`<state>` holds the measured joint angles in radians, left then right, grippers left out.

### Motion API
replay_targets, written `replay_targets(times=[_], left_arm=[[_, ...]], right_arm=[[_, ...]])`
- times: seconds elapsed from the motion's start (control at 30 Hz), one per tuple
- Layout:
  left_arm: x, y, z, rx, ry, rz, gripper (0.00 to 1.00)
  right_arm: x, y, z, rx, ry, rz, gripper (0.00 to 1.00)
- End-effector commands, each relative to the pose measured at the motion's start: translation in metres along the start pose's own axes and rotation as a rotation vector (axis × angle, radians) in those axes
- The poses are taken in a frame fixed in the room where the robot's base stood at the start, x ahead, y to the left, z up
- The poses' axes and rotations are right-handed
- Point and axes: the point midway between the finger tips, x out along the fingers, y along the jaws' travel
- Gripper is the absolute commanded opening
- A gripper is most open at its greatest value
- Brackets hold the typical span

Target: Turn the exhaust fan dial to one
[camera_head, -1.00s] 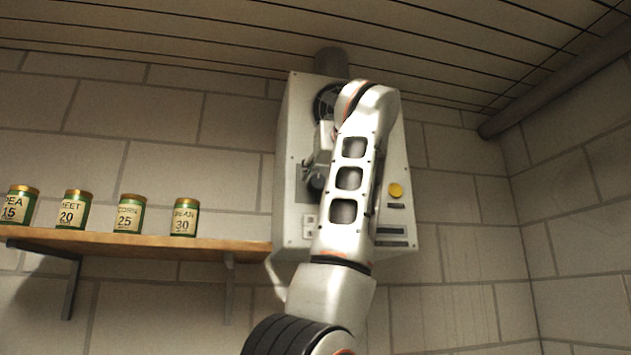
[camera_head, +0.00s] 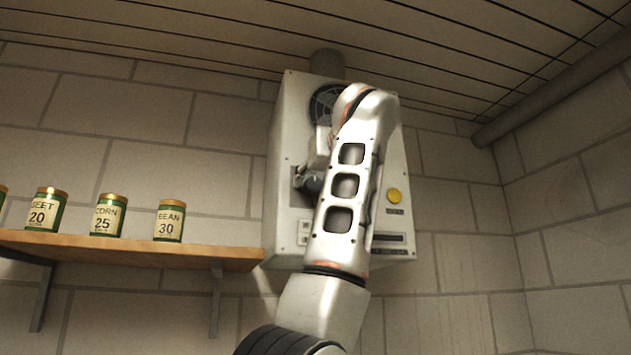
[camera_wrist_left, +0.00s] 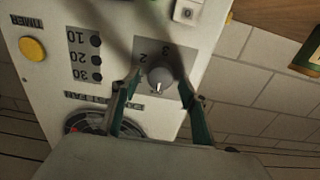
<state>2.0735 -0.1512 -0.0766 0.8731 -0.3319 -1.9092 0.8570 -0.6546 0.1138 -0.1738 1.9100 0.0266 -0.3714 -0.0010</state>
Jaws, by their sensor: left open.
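The exhaust fan dial (camera_wrist_left: 160,78) is a round grey knob with a pale pointer mark, on a dark plate with numbers on the white control box (camera_wrist_left: 60,85). The 2 and 3 show; I cannot clearly read a 1. The pointer mark faces down in the left wrist view. My left gripper (camera_wrist_left: 163,86) is open, with one green-edged finger on each side of the dial; I cannot tell if they touch it. In the head view the box (camera_head: 283,150) is on the wall, and my arm hides most of the dial area. My right gripper is not in view.
The fan grille (camera_wrist_left: 105,125) lies beside the dial plate. A yellow timer button (camera_wrist_left: 33,48) is on the same face and also shows in the head view (camera_head: 394,195). A wooden shelf (camera_head: 130,248) with several labelled cans is left of the box.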

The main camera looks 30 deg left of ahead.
Motion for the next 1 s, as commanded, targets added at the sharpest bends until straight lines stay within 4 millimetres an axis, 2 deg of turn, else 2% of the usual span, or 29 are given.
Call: replay_targets(times=[0.07, 0.1, 0.23, 0.67, 1.0], left_arm=[[-0.0001, 0.0001, -0.0001, 0.0, 0.0, 0.0, 0.44], [-0.0001, 0.0001, 0.0, 0.0, 0.0, 0.0, 0.39], [0.0, 0.0, 0.0, 0.0, 0.0, 0.0, 0.06], [0.0003, 0.0003, 0.0001, 0.054, 0.0, 0.001, 0.06], [0.0, 0.0018, 0.0003, 0.298, 0.0, 0.002, 0.06]], right_arm=[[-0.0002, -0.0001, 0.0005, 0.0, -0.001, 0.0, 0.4], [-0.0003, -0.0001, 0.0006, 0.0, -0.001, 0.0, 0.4], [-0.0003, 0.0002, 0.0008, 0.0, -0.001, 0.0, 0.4], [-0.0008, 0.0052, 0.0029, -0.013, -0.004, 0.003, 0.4], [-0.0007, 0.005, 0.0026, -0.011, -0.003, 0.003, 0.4]])
